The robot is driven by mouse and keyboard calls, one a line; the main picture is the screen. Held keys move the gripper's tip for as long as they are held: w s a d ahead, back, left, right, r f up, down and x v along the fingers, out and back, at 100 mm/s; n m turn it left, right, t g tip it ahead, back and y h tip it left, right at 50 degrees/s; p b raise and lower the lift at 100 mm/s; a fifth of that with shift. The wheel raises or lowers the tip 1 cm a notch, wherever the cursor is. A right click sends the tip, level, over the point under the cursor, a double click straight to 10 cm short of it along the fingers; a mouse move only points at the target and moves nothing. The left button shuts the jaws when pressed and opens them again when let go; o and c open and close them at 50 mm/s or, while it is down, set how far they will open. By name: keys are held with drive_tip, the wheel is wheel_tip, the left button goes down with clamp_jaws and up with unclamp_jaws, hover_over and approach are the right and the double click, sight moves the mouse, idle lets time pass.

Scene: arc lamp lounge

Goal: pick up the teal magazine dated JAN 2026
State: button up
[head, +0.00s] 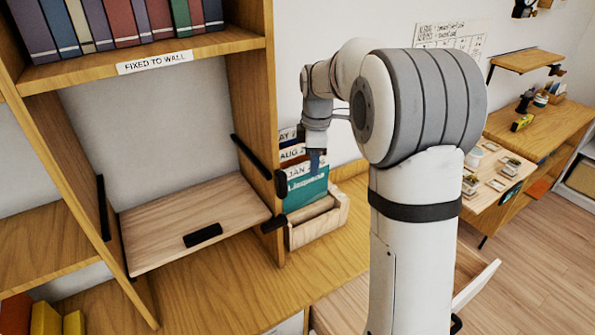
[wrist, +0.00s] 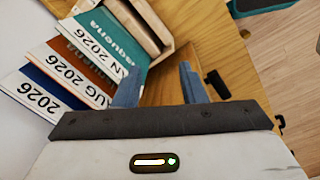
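The teal magazine dated JAN 2026 (head: 308,190) stands in front of the other magazines in a wooden holder (head: 300,237). In the wrist view the teal magazine (wrist: 112,36) is at the upper left, its date label facing me. My gripper (wrist: 160,88) is open, with bare wood showing between its blue fingers. The left finger overlaps the magazine's edge in that view; I cannot tell whether it touches. In the head view a blue finger of my gripper (head: 315,161) shows in front of the magazine's upper part; the other finger is not distinct.
An AUG 2026 magazine (wrist: 72,74) and a blue one (wrist: 32,96) stand behind the teal one. A shelf unit (head: 255,110) rises close on the left, with a lowered flap (head: 190,215). An open drawer (head: 475,285) is at the lower right. The wooden top (head: 345,245) beside the holder is clear.

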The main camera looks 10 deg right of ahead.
sight(306, 163)
drive_tip(key=w+n+p, duration=0.1)
drive_tip(key=w+n, duration=0.1)
drive_tip(key=w, duration=0.1)
drive_tip(key=w+f+n+p, duration=0.1)
drive_tip(key=w+n, duration=0.1)
drive_tip(key=w, duration=0.1)
drive_tip(key=w+n+p, duration=0.1)
drive_tip(key=w+n, duration=0.1)
drive_tip(key=w, duration=0.2)
drive_tip(key=shift+a+f+g+p, duration=0.1)
drive_tip(key=shift+f+g+p, duration=0.2)
drive_tip(key=shift+g, duration=0.1)
drive_tip(key=shift+f+n, duration=0.25)
drive_tip(key=shift+n, duration=0.05)
wheel_tip(306, 163, down, 8)
drive_tip(key=b, duration=0.6)
drive_tip(key=shift+r, duration=0.2)
drive_tip(key=shift+r, duration=0.1)
drive_tip(key=shift+c, duration=0.5)
clamp_jaws()
